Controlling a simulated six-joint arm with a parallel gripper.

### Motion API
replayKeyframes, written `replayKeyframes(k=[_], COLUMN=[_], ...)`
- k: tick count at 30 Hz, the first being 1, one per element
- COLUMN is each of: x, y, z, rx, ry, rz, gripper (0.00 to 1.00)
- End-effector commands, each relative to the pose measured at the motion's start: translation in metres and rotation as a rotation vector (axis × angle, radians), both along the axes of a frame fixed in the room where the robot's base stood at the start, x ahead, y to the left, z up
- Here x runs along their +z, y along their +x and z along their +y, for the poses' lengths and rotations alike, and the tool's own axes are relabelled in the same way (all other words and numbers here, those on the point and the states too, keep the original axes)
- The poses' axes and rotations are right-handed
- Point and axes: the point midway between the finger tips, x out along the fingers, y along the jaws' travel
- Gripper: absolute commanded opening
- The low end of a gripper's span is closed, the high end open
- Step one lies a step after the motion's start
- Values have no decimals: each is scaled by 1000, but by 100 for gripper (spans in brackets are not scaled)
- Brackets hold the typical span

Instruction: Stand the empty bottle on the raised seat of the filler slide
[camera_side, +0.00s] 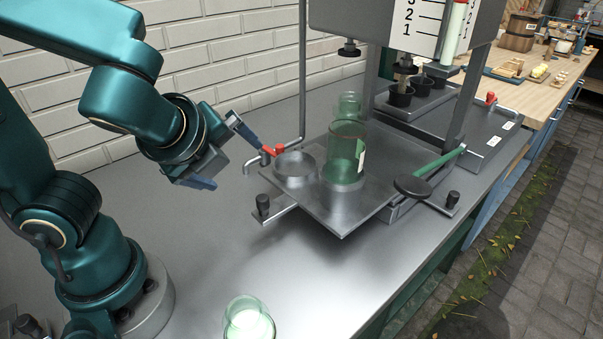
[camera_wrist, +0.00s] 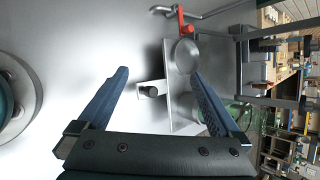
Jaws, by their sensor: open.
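A clear green bottle (camera_side: 343,158) with a pale label stands upright on the slide plate (camera_side: 345,215), on or in a round seat. Left of it on the same plate is a bare raised round seat (camera_side: 295,163), also seen in the wrist view (camera_wrist: 186,54). My gripper (camera_side: 238,167) is open and empty, left of the plate and apart from the bottles. In the wrist view its fingers (camera_wrist: 160,74) are spread; the right finger partly hides green glass (camera_wrist: 206,112).
Another green bottle (camera_side: 248,325), whitish inside and cut by the frame edge, stands on the front bench. A red-handled tap (camera_side: 272,150) is beside the bare seat. The filler's scale housing (camera_side: 405,25) hangs above the plate. Bench between my arm and plate is clear.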

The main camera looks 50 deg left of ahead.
Motion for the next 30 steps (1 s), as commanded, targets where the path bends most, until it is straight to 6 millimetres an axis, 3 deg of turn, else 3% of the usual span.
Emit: replayKeyframes(k=[3,6,12,17,30], x=[-7,-7,5,10,10], y=[-33,-48,-51,-50,-50], z=[5,-7,-27,-33,-33], rx=[473,810,1219,1308,1305], ry=[-404,-704,-1093,-1184,-1181], rz=[-61,-126,-226,-243,-241], gripper=[100,100,100,100,100])
